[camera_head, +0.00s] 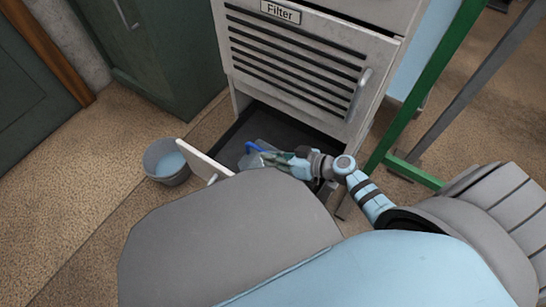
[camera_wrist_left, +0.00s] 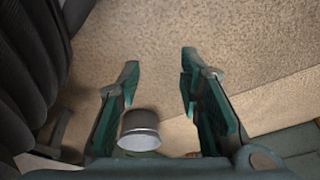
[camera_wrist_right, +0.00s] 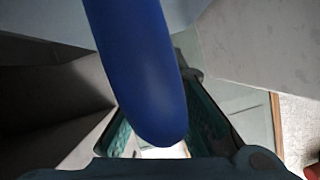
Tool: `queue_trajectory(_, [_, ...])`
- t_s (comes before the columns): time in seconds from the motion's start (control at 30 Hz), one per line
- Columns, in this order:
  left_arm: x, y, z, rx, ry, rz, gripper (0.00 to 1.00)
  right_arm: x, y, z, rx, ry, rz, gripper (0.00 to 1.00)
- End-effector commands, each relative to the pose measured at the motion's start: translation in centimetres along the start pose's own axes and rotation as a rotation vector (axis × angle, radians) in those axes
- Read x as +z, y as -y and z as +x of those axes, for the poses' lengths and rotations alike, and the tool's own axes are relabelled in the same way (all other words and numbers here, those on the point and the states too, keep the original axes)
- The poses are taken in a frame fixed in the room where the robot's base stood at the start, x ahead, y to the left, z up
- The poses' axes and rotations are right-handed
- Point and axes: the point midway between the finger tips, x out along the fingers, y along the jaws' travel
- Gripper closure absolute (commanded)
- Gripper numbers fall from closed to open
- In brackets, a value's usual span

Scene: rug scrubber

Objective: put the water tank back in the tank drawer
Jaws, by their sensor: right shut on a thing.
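The water tank (camera_head: 250,160) is a translucent pale body with a blue handle (camera_head: 254,147). It is inside the open tank drawer (camera_head: 233,137), low in the cabinet; whether it rests on the drawer floor I cannot tell. My right gripper (camera_head: 287,161) is at the tank and shut on it. In the right wrist view the blue handle (camera_wrist_right: 150,75) fills the middle, in front of the fingers (camera_wrist_right: 158,135). My body hides part of the drawer. My left gripper (camera_wrist_left: 160,80) is open and empty above the floor, seen only in its wrist view.
The cabinet (camera_head: 300,60) has a slatted "Filter" door above the drawer. A grey bucket (camera_head: 165,165) stands on the floor left of the drawer front (camera_head: 203,160). A green frame (camera_head: 425,85) stands to the right. Carpet on the left is clear.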

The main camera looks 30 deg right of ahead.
Motion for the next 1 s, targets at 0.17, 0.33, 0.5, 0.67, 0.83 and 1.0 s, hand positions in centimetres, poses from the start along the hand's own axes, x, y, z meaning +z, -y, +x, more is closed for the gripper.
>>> queue_trajectory(0.17, [-0.1,0.0,-0.3,0.0,0.002,0.003,0.67,0.1,-0.1,0.1,0.0,0.0,-0.001,1.0])
queue_trajectory(0.33, [-0.3,-0.1,-0.6,0.0,0.003,0.005,0.67,0.2,-0.1,0.1,0.0,0.001,-0.001,0.77])
queue_trajectory(0.5, [-0.3,-0.1,-0.6,0.0,0.003,0.005,0.67,0.2,-0.1,0.1,0.0,0.001,-0.001,0.7])
queue_trajectory(0.67, [-0.3,-0.1,-0.6,0.0,0.002,0.005,0.67,0.1,-0.1,0.0,0.001,0.001,0.0,0.7])
queue_trajectory(0.83, [0.2,0.1,0.1,-0.001,0.003,-0.001,0.67,-0.1,0.0,-0.5,0.001,0.002,0.0,0.7])
queue_trajectory(1.0, [0.8,0.2,1.2,-0.001,-0.006,-0.013,0.67,0.0,0.0,-4.2,0.002,0.006,-0.003,0.7])
